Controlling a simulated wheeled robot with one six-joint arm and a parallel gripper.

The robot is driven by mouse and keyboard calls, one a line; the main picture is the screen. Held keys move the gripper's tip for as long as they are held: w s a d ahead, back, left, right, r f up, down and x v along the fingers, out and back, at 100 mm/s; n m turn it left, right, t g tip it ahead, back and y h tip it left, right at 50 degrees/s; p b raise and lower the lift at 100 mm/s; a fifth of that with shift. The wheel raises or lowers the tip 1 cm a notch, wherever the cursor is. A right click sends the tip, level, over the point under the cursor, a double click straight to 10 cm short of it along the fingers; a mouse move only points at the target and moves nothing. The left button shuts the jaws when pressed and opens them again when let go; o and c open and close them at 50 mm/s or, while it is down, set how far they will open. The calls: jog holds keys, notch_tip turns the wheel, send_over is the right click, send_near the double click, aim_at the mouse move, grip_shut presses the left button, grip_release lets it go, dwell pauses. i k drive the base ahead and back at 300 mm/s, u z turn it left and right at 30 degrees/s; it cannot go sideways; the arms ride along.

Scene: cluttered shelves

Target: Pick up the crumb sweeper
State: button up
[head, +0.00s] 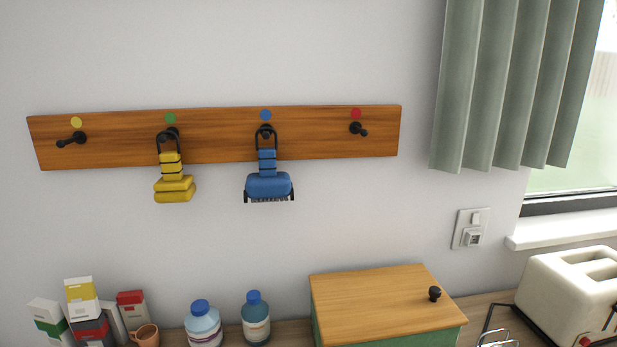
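A blue tool (268,186) with a row of dark bristles along its lower edge hangs by a black loop from the peg under the blue dot. It looks like the crumb sweeper. A yellow tool (174,188) with a rounded, layered lower part hangs by a black loop from the peg under the green dot. Both hang against the wooden peg rail (220,148) on the wall, apart from each other. My gripper is not in this view.
The pegs under the yellow (72,139) and red (358,129) dots are empty. Below stand several cartons (80,299), a mug (145,335), two blue-capped bottles (256,322), a wooden-lidded box (375,300) and a toaster (560,292). A curtain (505,90) hangs at right.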

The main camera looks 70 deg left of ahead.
aim_at(268, 185)
jog(key=u, duration=2.5)
